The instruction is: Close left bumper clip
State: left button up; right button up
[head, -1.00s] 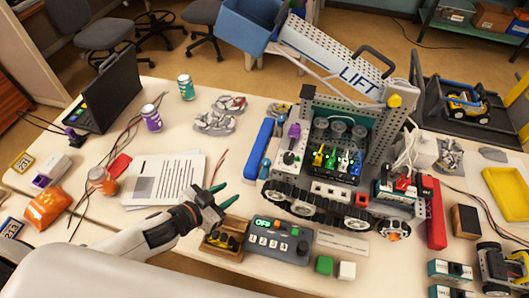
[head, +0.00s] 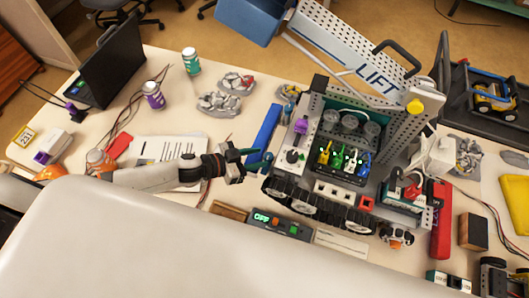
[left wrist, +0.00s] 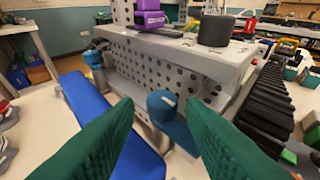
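The left bumper is a long blue bar (head: 263,138) lying along the left side of the tracked lift robot (head: 340,140). It also shows in the left wrist view (left wrist: 108,128), beside the perforated grey side plate. A near blue-teal clip (left wrist: 168,112) sits at that plate, and a far clip (left wrist: 95,62) is further along; whether either is closed I cannot tell. My left gripper (head: 256,158) is open and empty at the bumper's near end. Its green fingers (left wrist: 160,112) are apart, with the near clip showing between their tips. My right gripper is not in view.
The robot's black track (head: 318,208) runs along its near side. Papers (head: 165,150) lie under my left arm. Cans and wrapped parts stand behind, and the table left of the bumper has some free room.

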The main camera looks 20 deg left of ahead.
aim_at(267, 156)
pick_arm(q)
jog(key=shift+x, duration=1.1)
jog(key=shift+w+d, duration=0.1)
jog(key=shift+d, duration=0.2)
jog(key=shift+w+f, duration=0.1)
jog(key=c, duration=0.7)
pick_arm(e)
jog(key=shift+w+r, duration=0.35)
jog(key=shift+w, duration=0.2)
